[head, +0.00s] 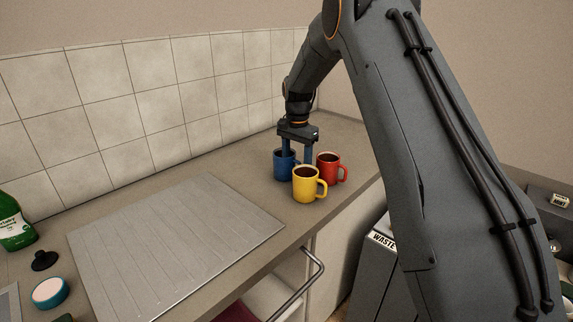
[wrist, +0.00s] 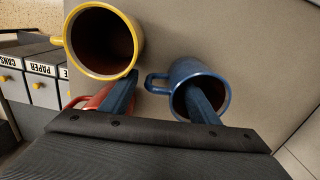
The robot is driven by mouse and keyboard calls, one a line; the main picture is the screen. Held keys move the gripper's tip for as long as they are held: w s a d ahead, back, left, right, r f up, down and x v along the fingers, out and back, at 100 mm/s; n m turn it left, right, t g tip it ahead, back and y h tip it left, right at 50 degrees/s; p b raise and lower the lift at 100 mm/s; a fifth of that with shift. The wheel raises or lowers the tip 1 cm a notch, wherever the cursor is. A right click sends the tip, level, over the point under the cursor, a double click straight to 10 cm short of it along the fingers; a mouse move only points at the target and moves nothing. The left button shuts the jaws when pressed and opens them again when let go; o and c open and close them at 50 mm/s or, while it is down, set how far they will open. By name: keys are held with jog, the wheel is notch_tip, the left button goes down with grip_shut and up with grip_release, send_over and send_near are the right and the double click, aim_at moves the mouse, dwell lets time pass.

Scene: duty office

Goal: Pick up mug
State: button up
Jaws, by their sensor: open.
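Three mugs stand upright, close together near the right end of the counter. The blue mug (head: 281,170) is at the back, the yellow mug (head: 306,188) in front, and the red mug (head: 330,166) at the right. My gripper (head: 298,160) points down among them, open and empty. In the wrist view, one finger lies over the opening of the blue mug (wrist: 190,71); whether it reaches inside is unclear. The other finger is between the blue mug and the yellow mug (wrist: 98,42), partly covering the red mug (wrist: 91,99). The blue handle points into the gap between the fingers.
A grey ridged board (head: 178,245) lies on the counter to the left. A green bottle (head: 14,224), a black knobbed item (head: 44,261) and a teal round item (head: 50,292) stand at the far left. A tiled wall (head: 160,90) runs behind. A waste bin (head: 374,268) is below, beyond the counter's front edge.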

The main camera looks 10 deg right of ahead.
jog(key=shift+d+f, duration=0.1)
jog(key=shift+f, duration=0.45)
grip_shut()
notch_tip(320, 180, up, 10)
jog(key=b, duration=0.3)
